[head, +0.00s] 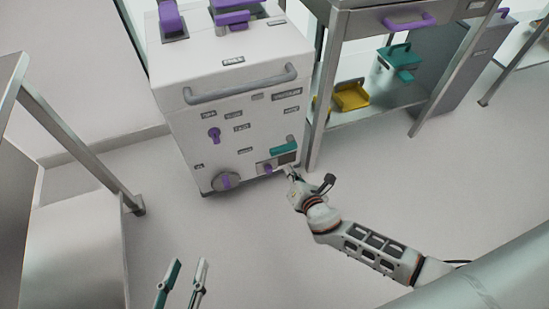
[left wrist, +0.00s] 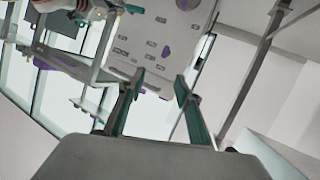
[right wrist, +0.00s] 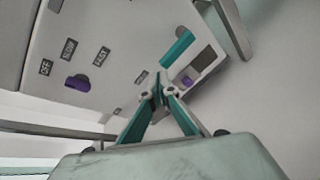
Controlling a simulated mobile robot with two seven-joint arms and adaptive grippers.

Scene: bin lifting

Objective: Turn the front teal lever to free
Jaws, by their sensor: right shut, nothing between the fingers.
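The teal lever (head: 284,146) is on the front face of the white cabinet (head: 190,130), near its lower right. It lies nearly level, with its right end slightly raised in the head view. The lever also shows in the right wrist view (right wrist: 177,48), beyond the fingertips. My right gripper (head: 291,172) is low in front of the cabinet, close below the lever. In the right wrist view its fingertips (right wrist: 159,90) are together and empty, and I see no contact with the lever. My left gripper (head: 184,268) is open and empty, away from the cabinet at the bottom of the head view.
A purple knob (head: 214,134) and a round dial (head: 227,181) are on the same face. A grey handle bar (head: 240,84) crosses above. A metal bench (head: 372,110) with a yellow tray (head: 351,95) stands to the right. The floor (head: 250,240) between my arms is clear.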

